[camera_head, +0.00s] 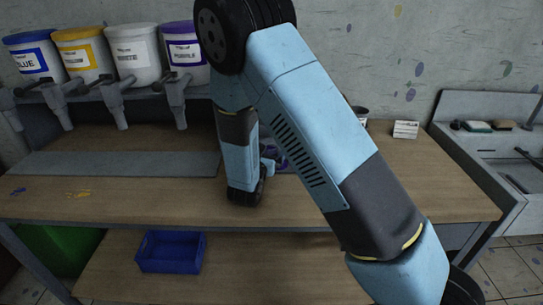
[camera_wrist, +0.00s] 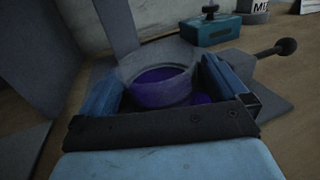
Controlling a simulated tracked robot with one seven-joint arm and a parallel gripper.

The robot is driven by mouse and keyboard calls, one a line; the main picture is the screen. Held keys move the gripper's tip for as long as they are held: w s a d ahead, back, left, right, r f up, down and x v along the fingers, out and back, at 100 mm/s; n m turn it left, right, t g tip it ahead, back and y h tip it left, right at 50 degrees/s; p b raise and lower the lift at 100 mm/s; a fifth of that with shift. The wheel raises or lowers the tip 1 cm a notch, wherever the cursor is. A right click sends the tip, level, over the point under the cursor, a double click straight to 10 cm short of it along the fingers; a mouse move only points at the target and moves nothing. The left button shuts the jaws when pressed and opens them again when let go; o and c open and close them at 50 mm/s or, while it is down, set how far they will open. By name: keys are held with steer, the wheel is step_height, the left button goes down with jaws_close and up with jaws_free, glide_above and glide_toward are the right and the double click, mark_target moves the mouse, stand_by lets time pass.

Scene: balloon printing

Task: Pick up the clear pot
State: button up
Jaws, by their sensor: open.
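The clear pot (camera_wrist: 158,77) shows in the wrist view as a round, see-through cup with purple at its bottom. It stands between the two blue fingers of my gripper (camera_wrist: 172,88), which are open on either side of it. Its near lower part is partly hidden by my gripper. In the head view my arm hides most of the pot, and only a purple patch shows behind the arm.
Blue, yellow, white and purple paint buckets (camera_head: 184,46) stand on a shelf with spouts below. A teal device (camera_wrist: 212,28) sits beyond the pot. A sink (camera_head: 502,155) is at right. A blue bin (camera_head: 171,252) sits on the lower shelf.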

steer(key=c, duration=1.2)
steer(key=shift+c, duration=0.2)
steer(key=shift+r, duration=0.1)
